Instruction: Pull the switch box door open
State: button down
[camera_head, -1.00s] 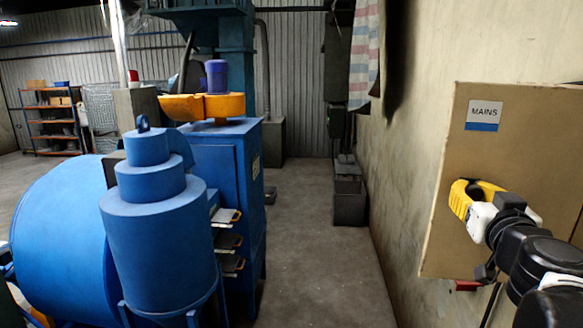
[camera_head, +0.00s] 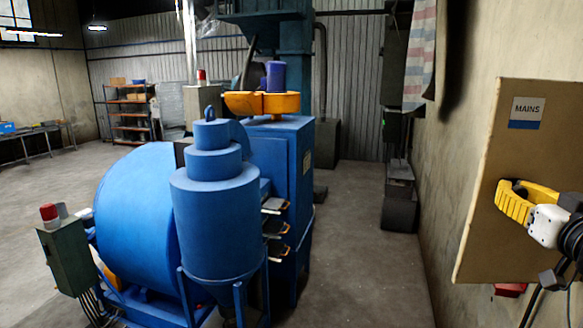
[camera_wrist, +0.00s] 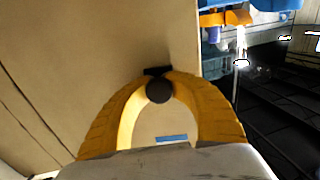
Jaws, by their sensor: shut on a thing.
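The switch box door (camera_head: 500,240) is a flat tan panel with a "MAINS" label (camera_head: 527,112) at the right of the head view. It stands out from the wall with its face toward my head camera. My gripper (camera_head: 518,187) with yellow fingers is at the door's face near its left edge. In the wrist view my gripper (camera_wrist: 158,76) is closed around a round dark knob (camera_wrist: 160,91) on the tan door (camera_wrist: 110,50). The door's edge lies just right of the fingers there. The inside of the switch box is hidden.
A large blue drum machine (camera_head: 140,220) with a blue cyclone (camera_head: 217,220) stands left of the middle. A green box with a red lamp (camera_head: 60,255) is at the lower left. Clear floor (camera_head: 365,270) lies between the machine and the right wall.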

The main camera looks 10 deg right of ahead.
aim_at(520, 133)
jog(key=shift+r, duration=0.1)
jog(key=c, duration=1.6)
grip_release()
jog(key=o, duration=0.5)
jog(key=shift+s+a, duration=0.15)
jog(key=shift+s, duration=0.05)
jog(key=shift+c, duration=0.2)
jog(key=shift+w, duration=0.1)
jog(key=shift+r, duration=0.15)
notch_tip(520, 133, up, 10)
jog(key=shift+f, duration=0.15)
